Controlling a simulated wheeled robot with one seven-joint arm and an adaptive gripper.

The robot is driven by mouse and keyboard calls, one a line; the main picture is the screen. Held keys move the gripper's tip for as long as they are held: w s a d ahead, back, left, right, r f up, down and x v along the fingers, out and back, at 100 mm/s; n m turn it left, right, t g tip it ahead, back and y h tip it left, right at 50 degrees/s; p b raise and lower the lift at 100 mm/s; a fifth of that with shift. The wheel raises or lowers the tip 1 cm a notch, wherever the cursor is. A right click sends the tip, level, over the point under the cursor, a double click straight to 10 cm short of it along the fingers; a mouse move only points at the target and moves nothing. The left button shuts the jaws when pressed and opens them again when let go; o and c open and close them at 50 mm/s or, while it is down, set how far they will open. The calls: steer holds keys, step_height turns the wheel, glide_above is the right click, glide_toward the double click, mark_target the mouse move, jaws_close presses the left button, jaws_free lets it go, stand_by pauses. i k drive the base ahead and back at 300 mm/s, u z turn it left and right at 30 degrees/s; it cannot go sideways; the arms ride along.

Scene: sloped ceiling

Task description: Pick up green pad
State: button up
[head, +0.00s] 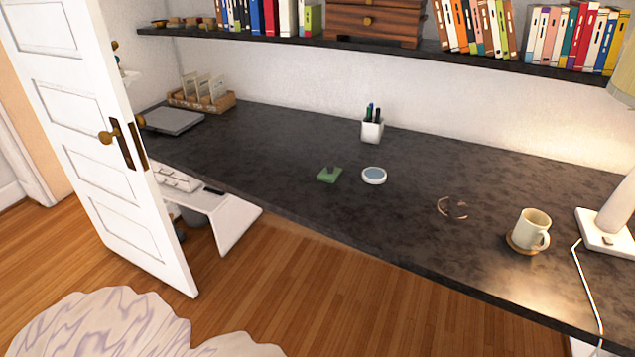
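My gripper is not in view.
A white pen cup (372,131) stands behind the dish. A ring-like item (453,207), a mug (531,230) and a lamp (606,222) are to the right. An open white door (95,140) stands at the left. A bookshelf (440,50) hangs above.

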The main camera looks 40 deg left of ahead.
mark_target(331, 173)
steer(key=z, duration=0.85)
steer(key=i, duration=0.7)
steer(key=u, duration=2.45)
